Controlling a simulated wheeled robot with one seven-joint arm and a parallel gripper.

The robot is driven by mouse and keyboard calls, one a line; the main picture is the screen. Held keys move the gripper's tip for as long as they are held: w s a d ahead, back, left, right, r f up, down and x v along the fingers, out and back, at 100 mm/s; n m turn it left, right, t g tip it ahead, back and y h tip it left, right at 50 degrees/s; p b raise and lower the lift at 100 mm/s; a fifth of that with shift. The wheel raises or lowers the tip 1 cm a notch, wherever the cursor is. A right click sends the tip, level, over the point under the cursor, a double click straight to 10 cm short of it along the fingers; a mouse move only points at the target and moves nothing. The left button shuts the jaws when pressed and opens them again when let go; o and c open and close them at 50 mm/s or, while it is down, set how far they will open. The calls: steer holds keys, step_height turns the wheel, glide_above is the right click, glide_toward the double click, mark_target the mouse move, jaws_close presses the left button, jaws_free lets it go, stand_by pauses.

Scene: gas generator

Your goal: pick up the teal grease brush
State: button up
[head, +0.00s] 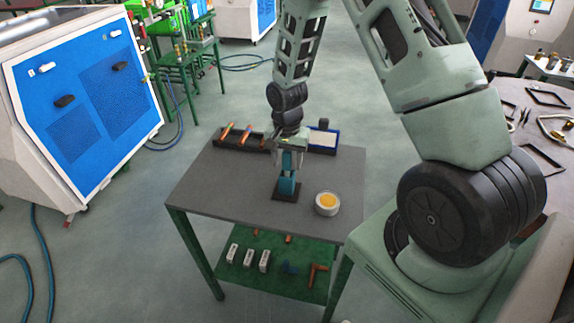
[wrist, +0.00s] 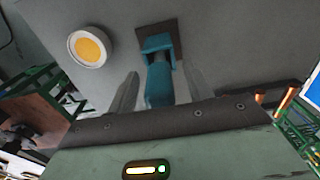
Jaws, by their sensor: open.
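The teal grease brush (head: 287,187) stands upright on a small dark square base (head: 284,196) on the grey table. My gripper (head: 288,160) is above it, pointing down, with its fingers low around the upper part of the brush. In the wrist view the teal brush (wrist: 158,72) lies between the two open fingers of my gripper (wrist: 160,85). A gap shows on the right side of the brush, and on the left too. Whether a finger touches it I cannot tell. The lower part of the brush is in plain sight in the head view.
A round tin of yellow-orange grease (head: 327,203) stands right of the brush, also in the wrist view (wrist: 90,47). A dark tray with copper pieces (head: 240,140) and a blue-edged tray (head: 322,140) lie at the table's back. The table's (head: 215,185) left part is clear.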

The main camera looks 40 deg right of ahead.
steer(key=c, duration=1.1)
